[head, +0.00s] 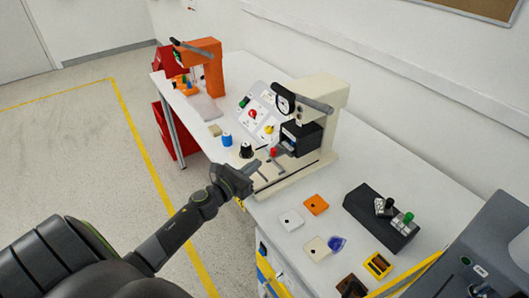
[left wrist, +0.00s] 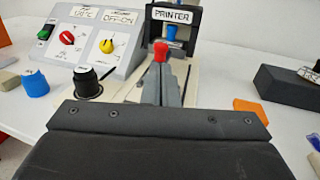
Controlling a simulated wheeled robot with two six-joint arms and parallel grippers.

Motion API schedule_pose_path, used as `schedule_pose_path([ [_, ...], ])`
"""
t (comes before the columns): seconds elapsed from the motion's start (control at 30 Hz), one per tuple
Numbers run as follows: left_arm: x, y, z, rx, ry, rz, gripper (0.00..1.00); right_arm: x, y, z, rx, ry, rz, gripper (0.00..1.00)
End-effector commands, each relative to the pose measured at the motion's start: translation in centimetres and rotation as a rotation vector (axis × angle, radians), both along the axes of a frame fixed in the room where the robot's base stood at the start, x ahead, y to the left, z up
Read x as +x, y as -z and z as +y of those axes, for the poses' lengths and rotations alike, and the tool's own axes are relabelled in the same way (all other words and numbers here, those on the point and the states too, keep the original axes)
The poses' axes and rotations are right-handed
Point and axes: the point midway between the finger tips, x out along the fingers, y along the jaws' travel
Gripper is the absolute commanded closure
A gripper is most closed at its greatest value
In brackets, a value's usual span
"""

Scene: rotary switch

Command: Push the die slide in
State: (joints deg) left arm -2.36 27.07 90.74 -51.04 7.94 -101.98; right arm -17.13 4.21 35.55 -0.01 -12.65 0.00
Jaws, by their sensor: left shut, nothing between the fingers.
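The cream press (head: 320,95) stands on the white bench, with a black head block (head: 301,137) marked PRINTER in the left wrist view (left wrist: 172,15). The die slide shows by its red knob (head: 273,152), low at the press front, and the knob also shows in the left wrist view (left wrist: 160,50). My left gripper (head: 257,166) is shut and empty, just in front of the knob. In the left wrist view its fingertips (left wrist: 164,82) point at the knob and hide most of the slide. I cannot tell whether they touch it. My right gripper is out of view.
A sloped control panel (head: 257,112) with a red and a yellow knob stands left of the press. A black round pot (head: 246,150) and a blue piece (head: 227,139) are nearby. Square tiles (head: 316,204) and a black block (head: 380,218) lie to the right.

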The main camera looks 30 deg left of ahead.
Motion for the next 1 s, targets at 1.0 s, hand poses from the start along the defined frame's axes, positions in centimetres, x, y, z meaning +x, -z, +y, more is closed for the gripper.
schedule_pose_path([
  [1.0, 7.2, 0.1, -1.5, -0.002, -0.001, -0.002, 1.00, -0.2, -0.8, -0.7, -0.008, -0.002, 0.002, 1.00],
])
